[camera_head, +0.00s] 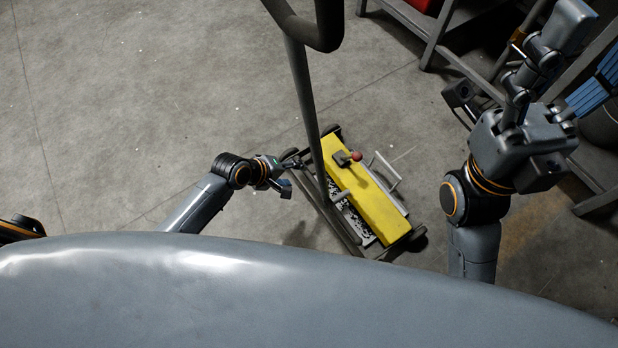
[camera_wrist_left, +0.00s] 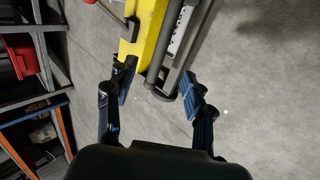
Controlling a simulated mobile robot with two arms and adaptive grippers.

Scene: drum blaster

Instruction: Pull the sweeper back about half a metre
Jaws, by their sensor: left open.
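The sweeper has a yellow body (camera_head: 362,195) on small dark wheels, standing on the floor ahead. Its long grey push handle (camera_head: 304,90) rises past the top of the head view. My left gripper (camera_head: 294,174) is at the sweeper's left side, near the frame below the handle. In the left wrist view the left gripper (camera_wrist_left: 158,88) is open, its fingers apart on either side of the dark frame tubes (camera_wrist_left: 163,72). Whether the fingers touch them I cannot tell. The yellow body (camera_wrist_left: 146,32) shows beyond. My right arm (camera_head: 480,195) is raised at the right; its fingers are not clear.
A red-knobbed lever (camera_head: 356,156) stands on the sweeper's top. Metal shelving (camera_head: 436,35) with a red item (camera_head: 422,4) and blue items (camera_head: 598,85) lines the right side, close to my right arm. The concrete floor (camera_head: 130,100) on the left is clear.

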